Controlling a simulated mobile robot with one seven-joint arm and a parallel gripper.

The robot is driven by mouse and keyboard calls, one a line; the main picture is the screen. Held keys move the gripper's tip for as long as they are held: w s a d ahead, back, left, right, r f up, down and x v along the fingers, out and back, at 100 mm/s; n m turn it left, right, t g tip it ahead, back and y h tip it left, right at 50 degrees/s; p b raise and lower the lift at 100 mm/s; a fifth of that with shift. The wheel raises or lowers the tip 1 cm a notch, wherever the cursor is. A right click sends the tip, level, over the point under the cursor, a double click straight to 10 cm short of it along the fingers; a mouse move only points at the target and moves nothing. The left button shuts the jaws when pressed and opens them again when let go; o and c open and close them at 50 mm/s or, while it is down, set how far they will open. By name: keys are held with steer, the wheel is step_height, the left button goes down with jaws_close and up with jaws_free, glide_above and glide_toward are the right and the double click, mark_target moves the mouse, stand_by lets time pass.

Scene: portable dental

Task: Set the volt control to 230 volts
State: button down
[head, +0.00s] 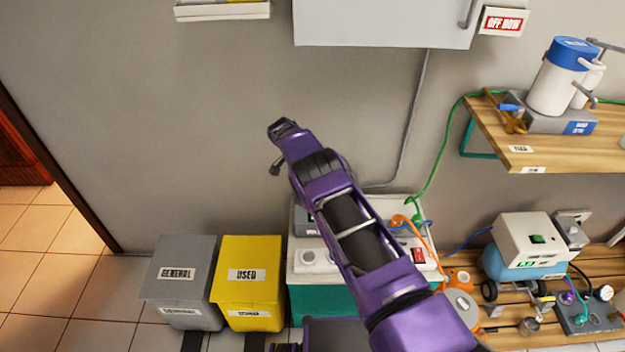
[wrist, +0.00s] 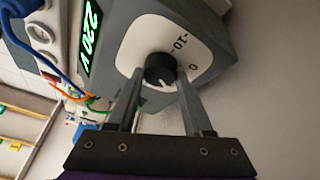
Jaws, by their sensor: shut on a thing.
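The volt control is a round black knob (wrist: 159,68) on a white dial plate (wrist: 152,34) marked with "0" and "10". It is on a grey box (wrist: 214,88) in the wrist view. A white mark on the knob faces the lower right of that view. A green-lit display (wrist: 90,36) on the box appears to read 220 V, sideways. My gripper (wrist: 159,77) has one finger on each side of the knob and is shut on it. In the head view my arm covers much of the grey box (head: 303,216), and the fingers cannot be made out.
A white-and-teal cabinet (head: 318,298) stands under the grey box, with orange, blue and green cables beside it. Grey (head: 178,280) and yellow (head: 247,288) bins stand to its left. A compressor (head: 527,245) is on the right; a wooden shelf (head: 548,143) juts out above.

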stand_by(0.4)
steer(key=shift+c, duration=1.5)
jaws_free()
steer(key=p+v, duration=0.2)
steer(key=v, duration=1.5)
steer(key=shift+r, duration=0.25)
